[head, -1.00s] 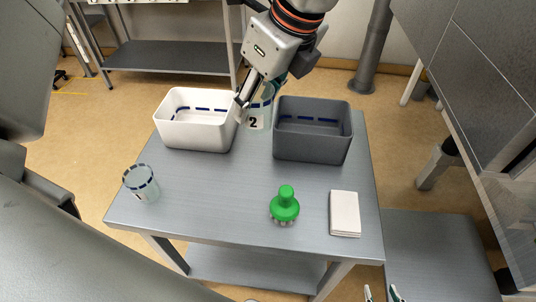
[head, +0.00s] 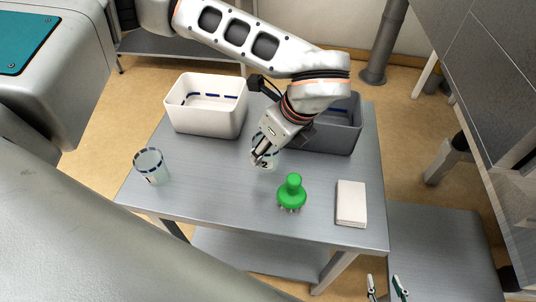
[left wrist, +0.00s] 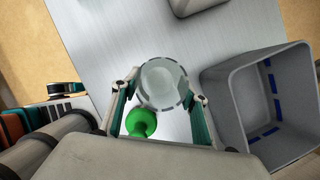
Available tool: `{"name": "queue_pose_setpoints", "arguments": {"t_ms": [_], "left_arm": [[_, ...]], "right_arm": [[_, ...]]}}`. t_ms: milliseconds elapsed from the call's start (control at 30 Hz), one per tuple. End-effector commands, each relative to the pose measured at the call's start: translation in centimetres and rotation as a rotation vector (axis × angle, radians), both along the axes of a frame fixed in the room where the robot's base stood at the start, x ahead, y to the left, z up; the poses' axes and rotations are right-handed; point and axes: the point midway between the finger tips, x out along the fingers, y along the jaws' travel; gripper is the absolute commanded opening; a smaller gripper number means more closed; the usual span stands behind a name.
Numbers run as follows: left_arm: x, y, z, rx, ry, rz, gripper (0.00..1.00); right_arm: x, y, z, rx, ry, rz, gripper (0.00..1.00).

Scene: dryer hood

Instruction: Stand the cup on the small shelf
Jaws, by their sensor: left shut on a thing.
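A clear cup (head: 267,161) with a dark dashed rim and a "2" on it is held by my left gripper (head: 260,154), near the middle of the grey table. In the left wrist view the cup (left wrist: 161,84) sits between the two fingers of the left gripper (left wrist: 161,98), its mouth facing the camera. I cannot tell how high it is above the table. A second clear cup (head: 151,167) stands at the table's left. My right gripper (head: 386,287) shows only its fingertips at the bottom edge, apart and empty. I cannot tell which surface is the small shelf.
A white bin (head: 206,118) and a grey bin (head: 335,139) stand at the table's back. A green knobbed tool (head: 292,192) and a white pad (head: 351,204) lie near the front. A lower grey surface (head: 440,250) is at right, bare. The table (head: 215,190) is clear left of the tool.

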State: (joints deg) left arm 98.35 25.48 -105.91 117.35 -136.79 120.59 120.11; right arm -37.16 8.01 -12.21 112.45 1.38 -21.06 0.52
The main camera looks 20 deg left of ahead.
Motion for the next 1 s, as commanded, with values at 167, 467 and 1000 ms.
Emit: {"name": "queue_pose_setpoints", "arguments": {"t_ms": [167, 467, 1000], "left_arm": [[-0.1, 0.0, -2.7, 0.001, 0.004, 0.000, 0.25], [0.0, 0.0, -3.2, 0.000, 0.001, 0.000, 0.25], [0.0, 0.0, -3.4, 0.000, 0.001, 0.000, 0.61]], "right_arm": [[0.0, 0.0, 0.1, 0.000, -0.001, 0.000, 0.40], [0.0, 0.0, 0.1, -0.001, 0.000, -0.001, 0.40], [-0.1, 0.0, -0.3, 0.000, 0.003, -0.001, 0.40]]}}
